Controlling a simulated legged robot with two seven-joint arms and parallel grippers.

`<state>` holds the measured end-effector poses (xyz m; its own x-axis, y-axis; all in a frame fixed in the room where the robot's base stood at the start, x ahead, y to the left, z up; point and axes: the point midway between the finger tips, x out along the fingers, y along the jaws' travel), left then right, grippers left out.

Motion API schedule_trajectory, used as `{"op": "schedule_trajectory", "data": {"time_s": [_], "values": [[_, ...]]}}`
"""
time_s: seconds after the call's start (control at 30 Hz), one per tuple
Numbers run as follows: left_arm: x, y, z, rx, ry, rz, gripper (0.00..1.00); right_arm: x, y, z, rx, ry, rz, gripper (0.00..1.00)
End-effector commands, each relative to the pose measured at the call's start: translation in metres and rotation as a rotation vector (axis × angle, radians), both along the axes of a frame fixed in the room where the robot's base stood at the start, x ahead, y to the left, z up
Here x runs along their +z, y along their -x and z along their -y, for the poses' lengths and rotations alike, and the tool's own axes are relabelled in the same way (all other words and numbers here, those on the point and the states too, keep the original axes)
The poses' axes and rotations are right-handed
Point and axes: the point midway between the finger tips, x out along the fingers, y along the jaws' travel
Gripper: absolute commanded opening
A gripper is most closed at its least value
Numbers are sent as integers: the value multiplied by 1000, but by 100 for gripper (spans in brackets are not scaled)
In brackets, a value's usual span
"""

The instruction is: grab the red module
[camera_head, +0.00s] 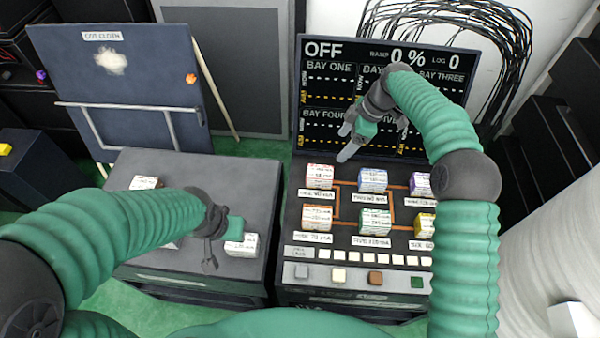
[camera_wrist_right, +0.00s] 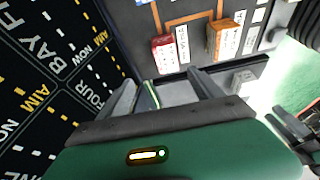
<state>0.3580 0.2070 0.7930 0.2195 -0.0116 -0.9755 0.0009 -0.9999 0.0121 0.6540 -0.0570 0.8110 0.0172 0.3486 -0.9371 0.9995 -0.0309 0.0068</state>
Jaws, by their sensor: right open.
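The red module (camera_head: 319,177) is a small block with a white labelled front, at the top left of the module grid on the right console. It also shows in the right wrist view (camera_wrist_right: 165,55), beyond the fingertips and near the top. My right gripper (camera_head: 368,138) is open and empty, above the back of the console, in front of the display and apart from the red module. Its two spread fingers show in the wrist view (camera_wrist_right: 162,88). My left gripper (camera_head: 222,238) is low over the left console, beside a white block; its fingers are partly hidden.
The display (camera_head: 330,98) reading OFF stands behind. The left console (camera_head: 250,175) has a bare top at its back right.

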Motion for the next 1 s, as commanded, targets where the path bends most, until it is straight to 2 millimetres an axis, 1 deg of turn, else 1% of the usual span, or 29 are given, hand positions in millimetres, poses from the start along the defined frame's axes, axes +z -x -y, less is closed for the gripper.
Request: {"op": "schedule_trajectory", "data": {"time_s": [0.07,0.13,0.17,0.4,0.5,0.6,0.77,0.9,1.0], "values": [[-3,0,0,-1,0,0,36,6,2,-2,24,-27,-9,75],[-4,0,0,-1,0,1,36,2,4,-5,34,-34,-15,75],[-5,0,0,-1,0,1,36,-3,4,-7,35,-34,-17,75],[-16,0,1,-1,0,0,36,-63,4,-33,33,-25,-20,75],[-19,0,1,-1,0,0,36,-83,4,-43,34,-24,-18,75],[-21,0,1,-1,0,0,36,-96,4,-47,32,-25,-16,75],[-23,0,0,-1,0,0,36,-109,6,-51,32,-25,-16,75],[-30,0,1,-1,0,0,36,-134,10,-56,33,-24,-18,75],[-32,0,1,-1,0,0,36,-148,9,-63,32,-25,-16,75]]}}
